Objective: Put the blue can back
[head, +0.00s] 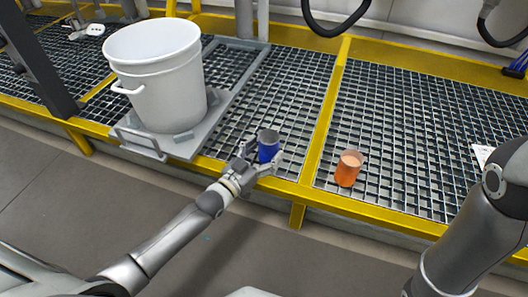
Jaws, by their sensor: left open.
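The blue can (268,149) has a grey top and stands upright on the metal grating (292,85), near the yellow front edge and to the right of the white bucket. My left gripper (262,162) is open, with its fingers on either side of the can at the front. Whether the fingers touch the can cannot be told. My right arm comes in at the right edge, and its gripper is out of view.
An orange can (347,170) stands on the grating to the right, beyond a yellow divider bar (328,110). A large white bucket (160,80) sits on a grey platform (226,103) at the left. A yellow rail (380,222) edges the grating. Grating behind the blue can is free.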

